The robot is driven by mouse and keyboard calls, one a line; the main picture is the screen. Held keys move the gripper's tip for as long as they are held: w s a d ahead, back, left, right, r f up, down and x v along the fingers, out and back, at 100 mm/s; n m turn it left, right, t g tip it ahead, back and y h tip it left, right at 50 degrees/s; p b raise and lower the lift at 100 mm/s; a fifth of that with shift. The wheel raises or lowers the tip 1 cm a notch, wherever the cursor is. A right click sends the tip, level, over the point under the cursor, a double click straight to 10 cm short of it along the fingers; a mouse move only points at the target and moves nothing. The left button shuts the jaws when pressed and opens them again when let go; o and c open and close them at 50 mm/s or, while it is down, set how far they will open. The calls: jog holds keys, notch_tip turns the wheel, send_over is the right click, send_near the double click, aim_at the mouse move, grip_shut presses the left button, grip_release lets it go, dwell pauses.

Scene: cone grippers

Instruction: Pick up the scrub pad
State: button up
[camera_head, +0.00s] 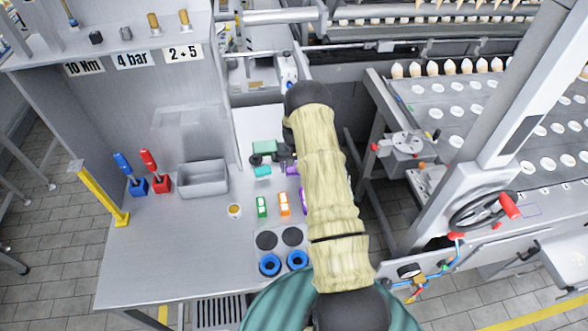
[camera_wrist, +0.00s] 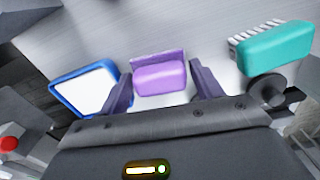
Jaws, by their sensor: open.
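A purple block with a thin raised plate along its far side, which looks like the scrub pad (camera_wrist: 160,78), lies on the grey metal worktop. In the wrist view it sits between the two dark fingers of my gripper (camera_wrist: 161,72). The fingers are open, one on each side of it, with a visible gap at each side. In the head view my sleeved arm hides much of this spot. My gripper (camera_head: 286,163) shows there only in part, and a bit of purple (camera_head: 292,170) shows beside it.
A teal brush (camera_wrist: 276,47) with white bristles lies close on the right in the wrist view. A blue-framed white item (camera_wrist: 84,90) lies on the left. Green (camera_head: 262,206) and orange (camera_head: 284,204) items and a grey bin (camera_head: 203,178) share the worktop (camera_head: 170,240).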

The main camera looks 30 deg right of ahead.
jog(key=c, duration=0.6)
jog(key=shift+r, duration=0.1)
notch_tip(320, 180, up, 10)
jog(key=b, duration=0.3)
jog(key=shift+b, duration=0.4)
